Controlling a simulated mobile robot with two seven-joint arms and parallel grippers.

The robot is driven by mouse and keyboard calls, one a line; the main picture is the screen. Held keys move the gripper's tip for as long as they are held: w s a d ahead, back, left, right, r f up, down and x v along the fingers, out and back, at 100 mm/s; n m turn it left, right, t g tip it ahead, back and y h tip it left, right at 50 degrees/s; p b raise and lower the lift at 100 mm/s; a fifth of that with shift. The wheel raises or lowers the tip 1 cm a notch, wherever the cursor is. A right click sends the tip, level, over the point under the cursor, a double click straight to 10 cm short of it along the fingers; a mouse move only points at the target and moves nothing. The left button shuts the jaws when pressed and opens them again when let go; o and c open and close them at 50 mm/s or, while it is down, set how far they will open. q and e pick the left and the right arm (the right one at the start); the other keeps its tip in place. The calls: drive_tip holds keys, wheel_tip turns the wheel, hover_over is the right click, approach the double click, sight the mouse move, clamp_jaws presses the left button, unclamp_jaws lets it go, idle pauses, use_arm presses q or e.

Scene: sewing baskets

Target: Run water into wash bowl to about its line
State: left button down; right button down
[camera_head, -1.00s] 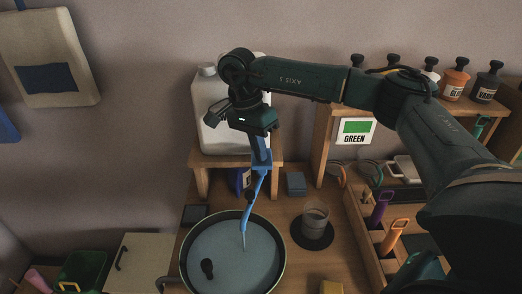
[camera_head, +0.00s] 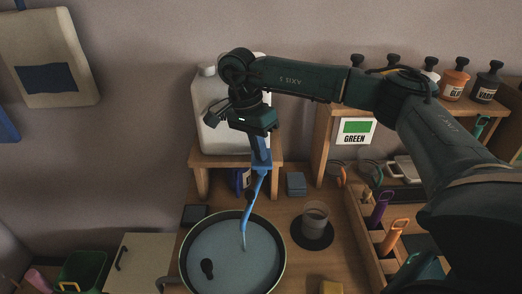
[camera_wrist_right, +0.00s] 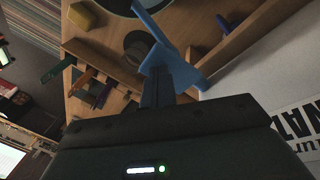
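The wash bowl (camera_head: 281,262), round with a dark wall and pale rim, stands on the table and holds grey-blue water. A dark, knobbed object (camera_head: 207,268) shows within its left part. A blue tap-like piece (camera_head: 252,205) slants down over the bowl, a thin pale stream at its lower end. The white jug (camera_head: 212,135) stands behind on a wooden stand. My right gripper (camera_head: 262,138) is at the top of the blue piece. In the right wrist view its dark fingers (camera_wrist_right: 164,88) are close together against the blue piece (camera_wrist_right: 160,57), which hides their tips. My left gripper is out of view.
A clear cup (camera_head: 315,218) on a dark round mat stands right of the bowl. A wooden organizer (camera_head: 357,222) with coloured handles is further right, below a shelf of bottles. A small blue-grey block (camera_head: 296,184) lies behind. A yellow block (camera_head: 331,287) is at the front.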

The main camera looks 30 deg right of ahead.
drive_tip(key=r+p, duration=0.1)
drive_tip(key=r, duration=0.1)
drive_tip(key=w+r+p, duration=0.1)
drive_tip(key=r+p, duration=0.1)
drive_tip(key=d+r+p, duration=0.1)
drive_tip(key=r, duration=0.1)
drive_tip(key=shift+w+r+p, duration=0.25)
drive_tip(key=shift+w+p, duration=0.1)
drive_tip(key=shift+r, duration=0.15)
drive_tip(key=shift+w+d, duration=0.1)
drive_tip(key=shift+r, duration=0.15)
